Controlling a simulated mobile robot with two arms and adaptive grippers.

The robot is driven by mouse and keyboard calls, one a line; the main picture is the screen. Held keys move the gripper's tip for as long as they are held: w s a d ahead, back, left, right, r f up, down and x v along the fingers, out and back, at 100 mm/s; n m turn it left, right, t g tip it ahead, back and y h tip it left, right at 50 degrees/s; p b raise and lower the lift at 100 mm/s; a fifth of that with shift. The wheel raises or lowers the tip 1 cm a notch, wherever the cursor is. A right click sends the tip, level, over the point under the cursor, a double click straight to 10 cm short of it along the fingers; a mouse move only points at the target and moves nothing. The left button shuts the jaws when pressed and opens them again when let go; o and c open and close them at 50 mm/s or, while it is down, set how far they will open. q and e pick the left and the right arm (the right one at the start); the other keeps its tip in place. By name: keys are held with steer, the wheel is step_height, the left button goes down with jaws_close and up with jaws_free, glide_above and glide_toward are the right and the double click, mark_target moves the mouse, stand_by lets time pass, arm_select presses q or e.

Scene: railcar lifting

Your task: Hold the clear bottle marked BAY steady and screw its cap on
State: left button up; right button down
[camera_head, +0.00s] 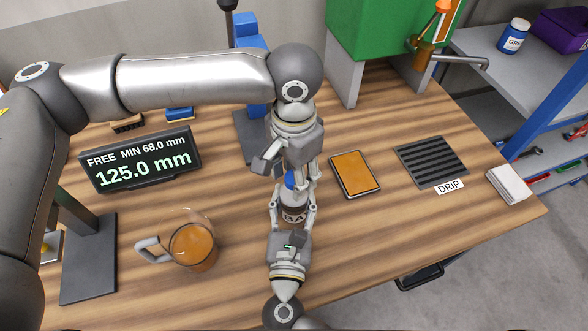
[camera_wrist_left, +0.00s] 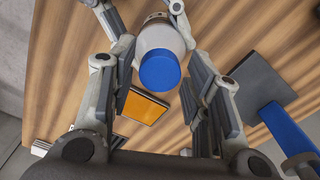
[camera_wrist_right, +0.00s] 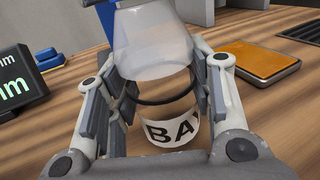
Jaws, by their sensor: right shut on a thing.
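The clear bottle (camera_wrist_right: 152,45) stands upright on the table, with a white label reading "BA" and a dark ring around its body. My right gripper (camera_head: 291,212) is shut on the bottle's body from the near side. My left gripper (camera_wrist_left: 160,82) is above the bottle, pointing down, with its fingers open on either side of the cap, and gaps show between them and it. The left gripper partly hides the cap in the head view.
A glass jug (camera_head: 193,247) of amber liquid stands left of the bottle, with a display (camera_head: 140,160) reading 125.0 mm behind it. An orange-topped pad (camera_head: 355,174) lies close to the right. A drip grate (camera_head: 432,161) is farther right. Bare table lies between them.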

arm_select(q)
jaws_close()
steer(key=m, duration=0.5)
steer(key=shift+o, duration=1.6)
jaws_free()
step_height(320, 180, up, 12)
